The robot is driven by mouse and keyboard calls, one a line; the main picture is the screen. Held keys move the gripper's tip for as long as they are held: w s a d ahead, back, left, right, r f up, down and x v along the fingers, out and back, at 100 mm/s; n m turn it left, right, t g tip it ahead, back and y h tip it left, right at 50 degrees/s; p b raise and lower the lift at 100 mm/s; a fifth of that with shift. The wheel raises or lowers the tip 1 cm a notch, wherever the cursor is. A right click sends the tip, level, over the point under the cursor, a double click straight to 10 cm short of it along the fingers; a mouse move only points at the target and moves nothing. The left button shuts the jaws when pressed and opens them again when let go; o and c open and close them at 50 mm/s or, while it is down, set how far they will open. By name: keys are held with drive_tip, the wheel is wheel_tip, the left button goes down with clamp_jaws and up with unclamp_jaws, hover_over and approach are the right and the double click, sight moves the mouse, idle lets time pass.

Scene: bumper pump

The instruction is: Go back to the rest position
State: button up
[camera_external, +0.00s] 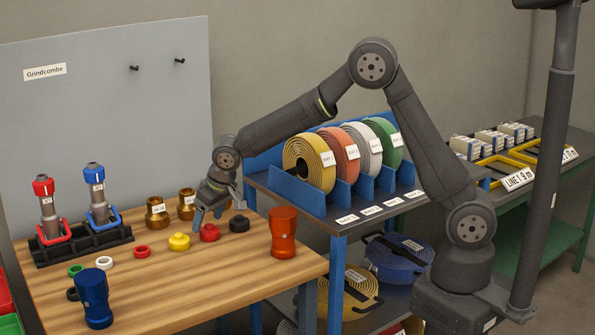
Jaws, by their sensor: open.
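My gripper (208,214) is open over the wooden table (190,290), just above and slightly left of a red knobbed cap (210,232). Its jaws look empty, and whether a finger touches the cap I cannot tell. My arm reaches across from its base at the right, in front of the hose rack. Near the gripper are a yellow cap (179,241), a black cap (239,223) and two brass fittings, one at the left (158,213) and one at the right (187,204), partly close to the gripper.
A black rack (82,246) holds a red-topped (47,205) and a blue-topped fitting (98,195). A blue cylinder (95,298), an orange-red cylinder (282,233) and several small rings stand on the table. A blue shelf (345,213) holds coiled hoses at the right.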

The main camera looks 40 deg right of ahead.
drive_tip(key=shift+f, duration=0.7)
drive_tip(key=shift+s+f, duration=0.1)
drive_tip(key=shift+s, duration=0.05)
drive_tip(key=v, duration=1.2)
drive_tip(key=x, duration=1.2)
drive_tip(key=shift+f, duration=0.25)
drive_tip(key=shift+w+f, duration=0.15)
drive_tip(key=shift+w, duration=0.05)
wheel_tip(320, 180, up, 4)
drive_tip(key=shift+f, duration=0.1)
drive_tip(key=w+d+r, duration=0.1)
drive_tip(key=d+r, duration=0.6)
drive_tip(key=d, duration=0.4)
wheel_tip(320, 180, up, 17)
drive_tip(key=w+d+m, duration=0.2)
drive_tip(key=d, duration=0.8)
drive_tip(key=w+d+m+h, duration=0.1)
drive_tip(key=w+d+m, duration=0.1)
drive_tip(key=d, duration=0.9)
drive_tip(key=shift+w+d+h, duration=0.3)
drive_tip(key=shift+w, duration=0.5)
